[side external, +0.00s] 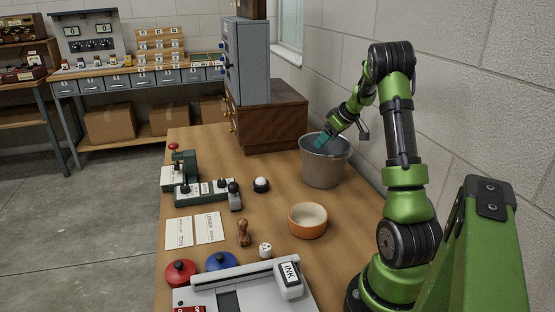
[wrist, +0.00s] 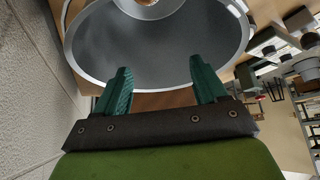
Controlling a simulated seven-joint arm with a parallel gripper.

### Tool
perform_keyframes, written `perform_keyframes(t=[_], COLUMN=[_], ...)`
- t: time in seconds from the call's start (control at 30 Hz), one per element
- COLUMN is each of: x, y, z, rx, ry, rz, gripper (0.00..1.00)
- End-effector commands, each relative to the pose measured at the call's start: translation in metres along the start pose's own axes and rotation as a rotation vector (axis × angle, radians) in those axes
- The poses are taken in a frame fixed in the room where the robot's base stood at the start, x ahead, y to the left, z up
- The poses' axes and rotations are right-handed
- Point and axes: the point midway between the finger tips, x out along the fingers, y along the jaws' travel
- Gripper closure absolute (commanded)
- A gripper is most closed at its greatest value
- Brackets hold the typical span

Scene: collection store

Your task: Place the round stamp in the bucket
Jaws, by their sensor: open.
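The grey metal bucket (side external: 325,170) stands upright at the back right of the table; its rim and inside fill the upper part of the wrist view (wrist: 85,65). My gripper (side external: 320,141) is over the bucket's mouth, tilted down into it. In the wrist view its two teal fingers (wrist: 163,82) are apart with nothing between them. A wooden-handled stamp (side external: 244,232) stands upright on the table.
An orange bowl (side external: 308,222) stands in front of the bucket. A wooden cabinet (side external: 275,125) stands behind; the wall is close right.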

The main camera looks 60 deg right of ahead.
Motion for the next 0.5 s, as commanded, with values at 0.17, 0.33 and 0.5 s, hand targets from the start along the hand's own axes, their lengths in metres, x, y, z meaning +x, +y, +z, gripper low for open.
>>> perform_keyframes(t=[0.17,0.33,0.5], x=[-0.0001,-0.0001,-0.0050], y=[0.0000,0.0000,0.0003], z=[-0.0001,-0.0001,-0.0039], rx=[0.000,0.000,-0.001], ry=[0.000,0.000,0.003], rz=[0.000,0.000,0.001], gripper=[0.28,0.28,0.28])
